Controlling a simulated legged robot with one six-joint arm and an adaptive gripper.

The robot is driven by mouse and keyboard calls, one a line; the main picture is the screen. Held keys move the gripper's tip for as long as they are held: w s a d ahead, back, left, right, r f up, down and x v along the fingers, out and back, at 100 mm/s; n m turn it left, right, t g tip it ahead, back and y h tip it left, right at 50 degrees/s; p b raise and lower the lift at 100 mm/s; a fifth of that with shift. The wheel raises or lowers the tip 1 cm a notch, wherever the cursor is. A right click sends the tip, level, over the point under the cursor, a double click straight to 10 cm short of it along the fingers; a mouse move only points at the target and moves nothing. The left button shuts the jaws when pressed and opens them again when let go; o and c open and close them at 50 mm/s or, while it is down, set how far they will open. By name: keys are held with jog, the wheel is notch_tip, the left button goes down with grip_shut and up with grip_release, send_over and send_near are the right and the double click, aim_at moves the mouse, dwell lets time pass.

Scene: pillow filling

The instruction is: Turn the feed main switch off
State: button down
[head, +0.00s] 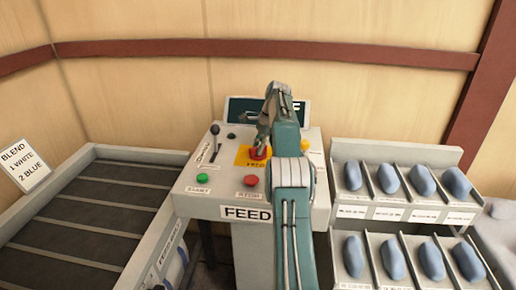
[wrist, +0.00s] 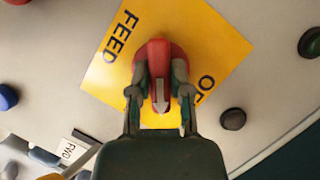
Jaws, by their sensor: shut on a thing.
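The feed main switch is a red rotary knob (wrist: 158,60) on a yellow plate (wrist: 112,75) in the wrist view. The plate reads "FEED", and part of another word starting with "O" shows. My gripper (wrist: 159,90) has its two fingers on either side of the knob's red handle and is shut on it. A white arrow mark on the handle points down in the wrist view, toward my gripper's palm. In the head view the red knob (head: 257,154) is partly hidden by my gripper (head: 262,142), which reaches down to it from above.
The "FEED" panel (head: 215,205) also carries a green button (head: 202,180), a red button (head: 250,180), a black-knobbed lever (head: 214,130) and a yellow knob (head: 305,144). A conveyor (head: 85,205) lies left. Racks (head: 395,152) of blue-grey pillows stand right.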

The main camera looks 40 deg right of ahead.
jog(key=shift+w+n, duration=0.1)
jog(key=shift+n, duration=0.7)
jog(key=shift+f, duration=0.1)
dwell(0.4)
jog(key=c, duration=0.6)
grip_release()
jog(key=shift+o, duration=0.2)
jog(key=shift+m, duration=0.3)
